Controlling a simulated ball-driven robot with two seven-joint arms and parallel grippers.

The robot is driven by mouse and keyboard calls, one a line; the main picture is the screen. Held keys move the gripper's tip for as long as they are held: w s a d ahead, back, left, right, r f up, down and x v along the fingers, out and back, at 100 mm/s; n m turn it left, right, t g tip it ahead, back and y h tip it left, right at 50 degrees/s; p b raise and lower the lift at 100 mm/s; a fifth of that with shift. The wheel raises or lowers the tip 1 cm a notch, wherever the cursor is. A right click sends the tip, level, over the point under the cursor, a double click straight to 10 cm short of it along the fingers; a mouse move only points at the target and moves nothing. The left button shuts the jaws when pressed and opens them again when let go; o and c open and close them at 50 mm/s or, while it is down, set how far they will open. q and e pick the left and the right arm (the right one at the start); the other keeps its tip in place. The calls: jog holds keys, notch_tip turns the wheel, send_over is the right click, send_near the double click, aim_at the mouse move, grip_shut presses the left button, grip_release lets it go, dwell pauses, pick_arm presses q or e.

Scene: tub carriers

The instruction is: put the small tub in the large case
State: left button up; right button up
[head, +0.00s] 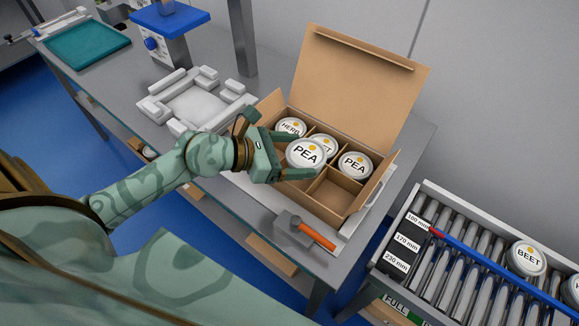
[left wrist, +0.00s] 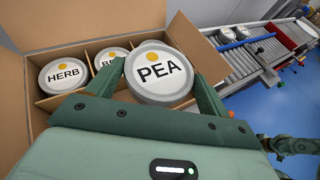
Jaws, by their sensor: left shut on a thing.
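My left gripper (head: 280,160) is shut on a round white tub labelled PEA (head: 306,153). The tub also shows between the fingers in the left wrist view (left wrist: 159,72). It is held label up over the open cardboard case (head: 372,192), which has dividers and a raised lid. In the case are a HERB tub (head: 291,128), a tub partly hidden by the held one (head: 323,145), and another PEA tub (head: 354,165). The front right compartment looks empty. The front left part is hidden by my gripper. A green arm part of mine (left wrist: 290,145) shows small in the left wrist view.
A roller conveyor (head: 465,262) with a BEET tub (head: 527,258) and a blue bar stands at right.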

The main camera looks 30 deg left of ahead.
pick_arm(q)
jog(key=f, duration=0.1)
jog(key=w+a+f+b, duration=0.1)
jog(key=a+f, duration=0.1)
jog(key=shift+w+f, duration=0.25)
jog(key=f, duration=0.1)
jog(key=f+b, duration=0.2)
jog(key=f, duration=0.1)
jog(key=shift+w+a, duration=0.25)
jog(key=shift+a, duration=0.1)
jog(key=shift+r, duration=0.15)
pick_arm(e)
jog(key=f, duration=0.2)
jog(key=s+a+f, duration=0.1)
jog(key=f, duration=0.1)
jog(key=shift+a, duration=0.1)
pick_arm(q)
jog(key=shift+f+b, duration=0.5)
jog(key=shift+f, duration=0.15)
pick_arm(e)
jog(key=shift+s+d+f, duration=0.1)
jog(key=shift+d+f, duration=0.25)
jog(key=shift+f, duration=0.05)
pick_arm(q)
jog(key=o, duration=1.1)
jog(key=shift+s, duration=0.1)
jog(key=shift+c, duration=0.2)
jog(key=shift+f, duration=0.15)
jog(key=shift+d, duration=0.1)
